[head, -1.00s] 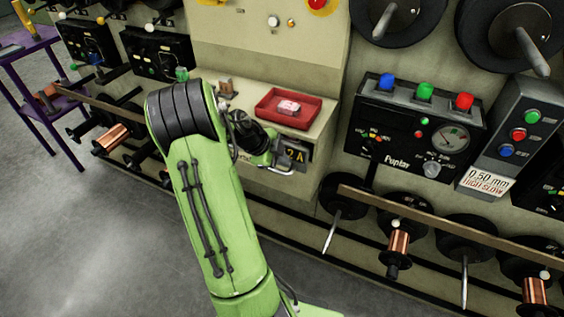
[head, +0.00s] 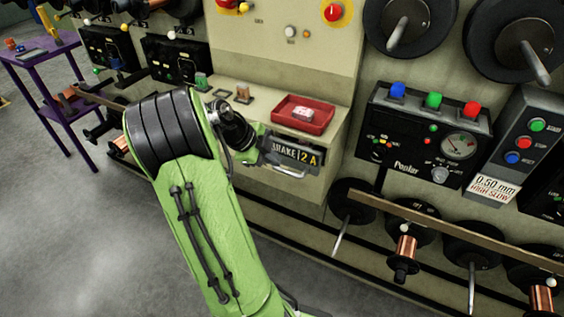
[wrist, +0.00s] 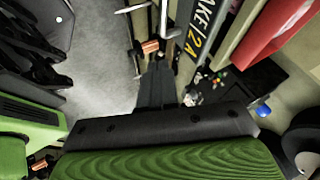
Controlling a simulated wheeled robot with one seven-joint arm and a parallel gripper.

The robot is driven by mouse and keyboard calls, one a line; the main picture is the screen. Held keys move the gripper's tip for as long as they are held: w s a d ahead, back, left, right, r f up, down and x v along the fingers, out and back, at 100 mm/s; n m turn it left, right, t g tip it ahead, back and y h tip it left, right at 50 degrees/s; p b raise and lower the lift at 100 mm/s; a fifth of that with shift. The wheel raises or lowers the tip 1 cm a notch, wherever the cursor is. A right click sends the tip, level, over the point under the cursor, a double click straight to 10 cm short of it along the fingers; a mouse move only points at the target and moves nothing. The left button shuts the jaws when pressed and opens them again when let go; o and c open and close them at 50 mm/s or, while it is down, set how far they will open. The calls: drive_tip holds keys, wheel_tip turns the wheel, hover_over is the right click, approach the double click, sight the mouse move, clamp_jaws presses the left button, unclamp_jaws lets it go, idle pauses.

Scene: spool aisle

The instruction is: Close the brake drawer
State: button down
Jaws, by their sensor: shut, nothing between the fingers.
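The brake drawer's dark front with its "BRAKE 2A" label (head: 310,159) is in the beige cabinet below the red tray in the head view. A silver bar handle (head: 284,171) runs along its lower edge. In the wrist view the label (wrist: 203,38) stands at the top, with the silver handle (wrist: 172,18) left of it. I cannot tell whether the drawer sits flush. My gripper (wrist: 155,82) is shut and empty, below the handle in the wrist view. In the head view it is left of the label, partly hidden by my wrist; contact cannot be told.
A red tray (head: 322,126) holding a pale pink item rests on the ledge above the drawer. Small green and brown objects stand left of it. A control panel (head: 420,135) and a rail with spools (head: 440,222) are at right. Open floor (head: 70,240) lies at left.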

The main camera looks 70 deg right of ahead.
drive_tip(key=w+a+f+m+t+h+p, duration=0.15)
drive_tip(key=w+f+m+h+p, duration=0.3)
drive_tip(key=m, duration=0.55)
drive_tip(key=w+a+f+m+t+h+p, duration=0.1)
drive_tip(key=w+a+f+m+h+p, duration=0.25)
drive_tip(key=m+h, duration=0.5)
drive_tip(key=s+d+f+b, duration=0.1)
drive_tip(key=s+d, duration=0.2)
drive_tip(key=d, duration=1.1)
drive_tip(key=shift+s+f+m, duration=0.2)
drive_tip(key=shift+s+m, duration=0.15)
drive_tip(key=shift+m, duration=0.1)
